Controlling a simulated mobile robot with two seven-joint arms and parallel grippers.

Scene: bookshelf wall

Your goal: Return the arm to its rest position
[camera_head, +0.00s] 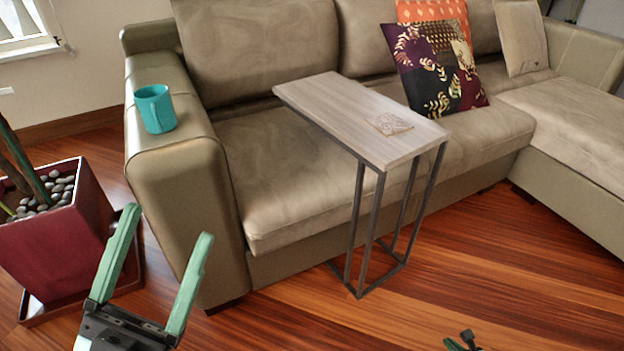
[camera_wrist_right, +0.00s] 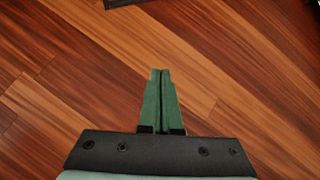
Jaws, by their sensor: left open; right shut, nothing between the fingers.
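My left gripper (camera_head: 165,225) has its two green fingers spread wide and empty, in front of the sofa's armrest in the head view. My right gripper (camera_wrist_right: 161,72) shows in the right wrist view with its green fingers together and nothing between them, above the wooden floor.
A beige sofa (camera_head: 215,180) fills the back, with a teal mug (camera_head: 155,108) on its armrest. A side table (camera_head: 340,100) holding a patterned coaster (camera_head: 389,124) stands before it. A red planter (camera_head: 60,245) stands at left. The wooden floor (camera_head: 500,270) at front right is clear.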

